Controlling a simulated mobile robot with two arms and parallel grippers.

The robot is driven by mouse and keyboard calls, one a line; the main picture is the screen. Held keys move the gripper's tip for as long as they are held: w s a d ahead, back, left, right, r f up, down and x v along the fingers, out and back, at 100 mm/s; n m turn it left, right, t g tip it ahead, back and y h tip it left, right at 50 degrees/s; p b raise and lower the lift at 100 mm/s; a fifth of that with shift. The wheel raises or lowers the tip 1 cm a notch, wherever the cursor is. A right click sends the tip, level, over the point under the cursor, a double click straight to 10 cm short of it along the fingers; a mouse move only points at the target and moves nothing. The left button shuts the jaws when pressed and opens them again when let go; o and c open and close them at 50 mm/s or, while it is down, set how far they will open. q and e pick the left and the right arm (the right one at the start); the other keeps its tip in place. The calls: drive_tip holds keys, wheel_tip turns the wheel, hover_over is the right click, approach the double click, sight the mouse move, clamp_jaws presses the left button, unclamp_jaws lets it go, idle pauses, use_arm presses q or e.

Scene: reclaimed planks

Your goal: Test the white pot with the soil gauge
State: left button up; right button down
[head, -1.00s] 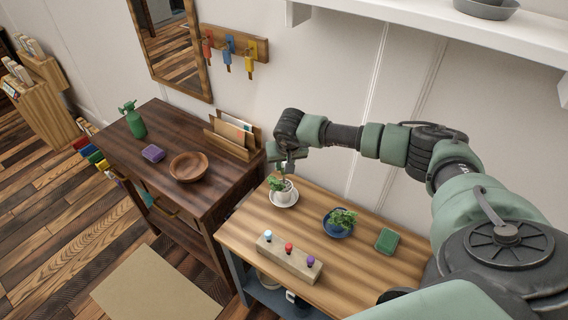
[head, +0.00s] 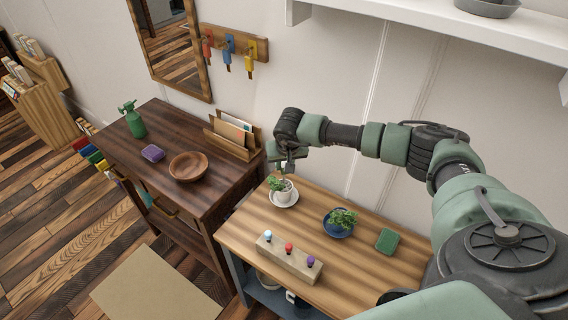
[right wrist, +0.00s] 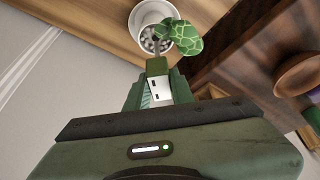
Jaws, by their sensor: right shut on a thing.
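The white pot (head: 282,194) with a small green plant stands on a white saucer (head: 288,204) at the back left of the light wooden table. In the right wrist view the white pot (right wrist: 152,19) shows at the top, with grey pebbles inside and patterned green leaves. My right gripper (head: 286,163) is just above the pot, pointing down. It is shut on the soil gauge (right wrist: 157,67), whose olive-green and white body shows between the fingers. A thin part of it points at the pebbles; I cannot tell whether its tip is in them. My left gripper is out of view.
On the same table (head: 245,228) are a blue pot (head: 339,230) with a plant, a green block (head: 387,240) and a wooden block (head: 288,260) with blue, red and purple knobs. A dark desk (head: 190,205) to the left holds a wooden bowl (head: 188,166). A white shelf (head: 430,35) hangs above.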

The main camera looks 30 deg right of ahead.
sight(284, 184)
drive_tip(key=shift+b, duration=0.35)
idle(0.7)
drive_tip(key=shift+f, duration=0.25)
drive_tip(key=shift+f+b, duration=0.35)
drive_tip(key=shift+b, duration=0.15)
drive_tip(key=shift+f+b, duration=1.75)
drive_tip(key=shift+f, duration=0.2)
drive_tip(key=c, duration=1.1)
unclamp_jaws()
drive_tip(key=shift+c, duration=0.2)
drive_tip(key=b+v, duration=0.1)
drive_tip(key=v, duration=0.6)
drive_tip(key=shift+s+r, duration=0.15)
drive_tip(key=shift+r, duration=0.2)
